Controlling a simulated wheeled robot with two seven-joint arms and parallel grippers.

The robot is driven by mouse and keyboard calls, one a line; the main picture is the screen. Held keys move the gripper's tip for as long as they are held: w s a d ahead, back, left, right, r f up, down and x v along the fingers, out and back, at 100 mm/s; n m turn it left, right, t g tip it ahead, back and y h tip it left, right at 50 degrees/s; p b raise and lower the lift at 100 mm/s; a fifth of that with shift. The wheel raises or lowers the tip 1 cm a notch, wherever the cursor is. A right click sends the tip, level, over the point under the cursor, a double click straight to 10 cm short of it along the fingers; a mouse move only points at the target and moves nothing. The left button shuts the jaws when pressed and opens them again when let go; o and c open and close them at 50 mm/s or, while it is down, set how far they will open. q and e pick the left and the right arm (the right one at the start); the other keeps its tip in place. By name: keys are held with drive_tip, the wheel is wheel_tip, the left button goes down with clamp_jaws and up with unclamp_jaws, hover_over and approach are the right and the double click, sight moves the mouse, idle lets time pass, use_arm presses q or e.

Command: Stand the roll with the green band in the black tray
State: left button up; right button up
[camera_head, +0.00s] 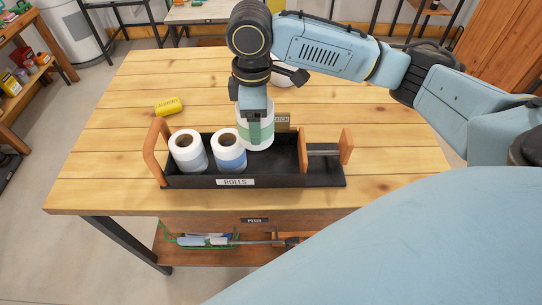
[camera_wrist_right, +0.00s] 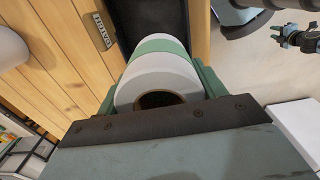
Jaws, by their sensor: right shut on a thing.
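The roll with the green band (camera_head: 262,141) is white and upright, in the jaws of my right gripper (camera_head: 256,132). In the right wrist view the roll (camera_wrist_right: 163,73) sits between the gripper's two green fingers (camera_wrist_right: 160,92), its hollow core facing the camera. The black tray (camera_head: 200,182), labelled ROLLS, lies at the table's front. The held roll overlaps the tray's back side, right of the blue-banded roll; its base looks higher than the standing rolls' bases. I cannot tell if it touches the tray. The tray (camera_wrist_right: 150,18) also shows beyond the roll. My left gripper is not in view.
Wooden end pieces (camera_head: 157,150) rise from the tray. A yellow block (camera_head: 168,106) lies behind it. A small sign (camera_head: 283,122) stands behind the tray. The table's left is clear.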

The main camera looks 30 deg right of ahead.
sight(272, 119)
drive_tip(key=shift+d+n, duration=0.15)
drive_tip(key=shift+n, duration=0.95)
drive_tip(key=shift+d+f+n, duration=0.1)
drive_tip(key=shift+d+n, duration=0.05)
drive_tip(key=shift+n, duration=0.65)
drive_tip(key=n, duration=0.3)
drive_tip(key=shift+s+d+n, duration=0.1)
drive_tip(key=shift+d+n, duration=0.1)
drive_tip(key=shift+n, duration=0.1)
drive_tip(key=shift+d+f+n, duration=0.15)
drive_tip(key=shift+n, duration=0.65)
drive_tip(key=n, duration=0.3)
drive_tip(key=shift+d+n, duration=0.2)
drive_tip(key=shift+n, duration=0.1)
drive_tip(key=n, duration=0.5)
drive_tip(key=shift+s+d+f+n, duration=0.2)
drive_tip(key=shift+d+n, duration=0.1)
drive_tip(key=shift+d, duration=0.1)
drive_tip(key=n, duration=0.6)
drive_tip(key=shift+s+d+f, duration=0.15)
drive_tip(key=shift+d+f, duration=0.05)
drive_tip(key=shift+d, duration=0.2)
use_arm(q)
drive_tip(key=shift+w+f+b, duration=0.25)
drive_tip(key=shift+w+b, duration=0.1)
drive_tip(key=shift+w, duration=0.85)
use_arm(e)
wheel_tip(272, 119, down, 10)
drive_tip(key=shift+r, duration=0.1)
